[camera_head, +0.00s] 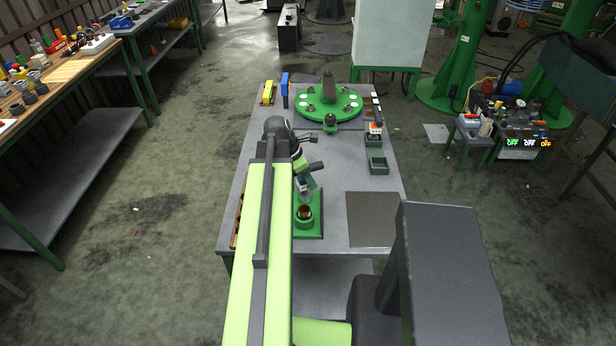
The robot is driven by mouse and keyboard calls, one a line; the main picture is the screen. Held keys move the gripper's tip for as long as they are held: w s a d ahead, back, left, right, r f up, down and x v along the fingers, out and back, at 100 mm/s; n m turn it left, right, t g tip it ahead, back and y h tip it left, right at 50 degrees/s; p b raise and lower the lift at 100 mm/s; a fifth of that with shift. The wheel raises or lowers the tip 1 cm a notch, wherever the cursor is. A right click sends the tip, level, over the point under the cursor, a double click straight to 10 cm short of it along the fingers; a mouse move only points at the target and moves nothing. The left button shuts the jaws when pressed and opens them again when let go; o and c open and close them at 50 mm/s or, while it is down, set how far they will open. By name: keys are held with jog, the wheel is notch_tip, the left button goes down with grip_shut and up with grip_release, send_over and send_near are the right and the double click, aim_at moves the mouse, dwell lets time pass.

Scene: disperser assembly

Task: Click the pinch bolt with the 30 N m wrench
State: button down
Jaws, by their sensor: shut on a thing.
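My gripper (304,187) is over the left middle of the grey table, at the end of my green and dark arm. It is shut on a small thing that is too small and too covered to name. It is just above a green holder (309,236) with a round brown-lined opening. I cannot tell whether the held thing touches the holder. A round green plate (348,104) with white discs and dark posts stands at the table's back. I cannot make out the pinch bolt, nor tell which tool is the 30 N m wrench.
A yellow piece (267,92) and a blue upright piece (285,85) stand at the back left. A small green bin (377,162) is at the right edge. A dark flat mat (374,219) lies bare at the front right. The table's middle is clear.

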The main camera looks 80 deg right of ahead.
dwell(0.3)
jog(key=shift+r, duration=0.1)
notch_tip(320, 180, up, 5)
jog(key=p, duration=0.5)
